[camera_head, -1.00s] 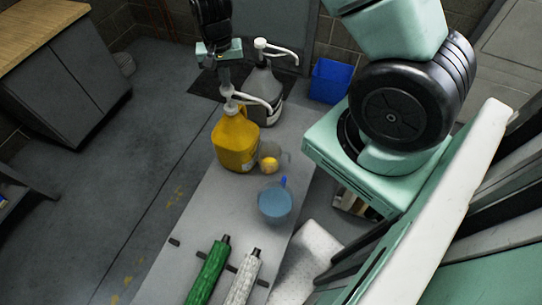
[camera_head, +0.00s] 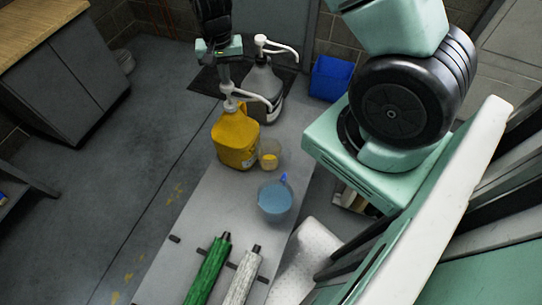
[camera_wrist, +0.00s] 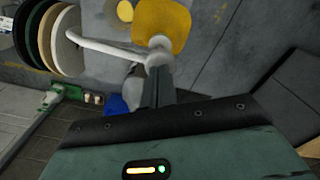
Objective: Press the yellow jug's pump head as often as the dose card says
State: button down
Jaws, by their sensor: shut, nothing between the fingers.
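The yellow jug (camera_head: 235,142) stands on the grey bench top. Its white pump head (camera_head: 228,89) has a spout curving to the right; the head also shows in the wrist view (camera_wrist: 158,52). My gripper (camera_head: 226,82) is directly above the pump head, fingers shut and pointing down. In the wrist view, the fingertips (camera_wrist: 159,72) meet the head or nearly so; I cannot tell whether they touch. A clear cup (camera_head: 270,148) with some yellow in its bottom stands right of the jug, near the spout. I cannot make out a dose card.
A grey jug (camera_head: 262,85) with its own white pump stands behind the yellow one. A blue-tinted jug (camera_head: 275,201), a green roller (camera_head: 208,270) and a white roller (camera_head: 242,277) are nearer. A blue bin (camera_head: 331,77) stands at the back right.

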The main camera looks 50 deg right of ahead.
jog(key=shift+f+b, duration=1.3)
jog(key=shift+f, duration=0.65)
jog(key=shift+r, duration=0.1)
jog(key=shift+r+p, duration=1.8)
jog(key=shift+r, duration=0.45)
jog(key=shift+r+p, duration=2)
jog(key=shift+r, duration=0.55)
